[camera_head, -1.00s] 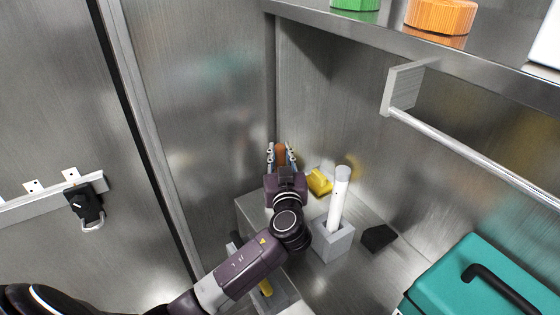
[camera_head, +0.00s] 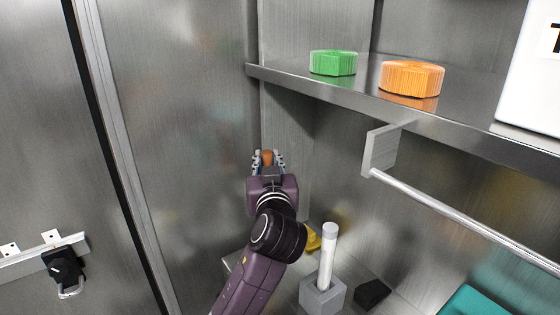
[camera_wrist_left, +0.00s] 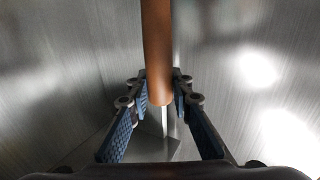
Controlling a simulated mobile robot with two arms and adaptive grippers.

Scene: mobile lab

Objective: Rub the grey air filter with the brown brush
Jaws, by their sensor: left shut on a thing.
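My left gripper (camera_head: 268,162) is in the corner of the metal enclosure, left of the shelf and below its height in the picture. It is shut on the brown brush (camera_head: 267,156), whose brown tip shows between the fingers. In the left wrist view the brush's smooth brown handle (camera_wrist_left: 157,50) stands between the blue-padded fingers (camera_wrist_left: 161,95). Its bristles are not visible. I see no grey air filter in these frames. My right gripper is not in view.
A metal shelf (camera_head: 300,88) holds a green ribbed disc (camera_head: 333,63) and an orange one (camera_head: 411,78). A rail (camera_head: 460,215) runs below it. A grey holder (camera_head: 322,296) with a white tube (camera_head: 328,255), a yellow object (camera_head: 313,238) and a black block (camera_head: 372,292) stand below.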

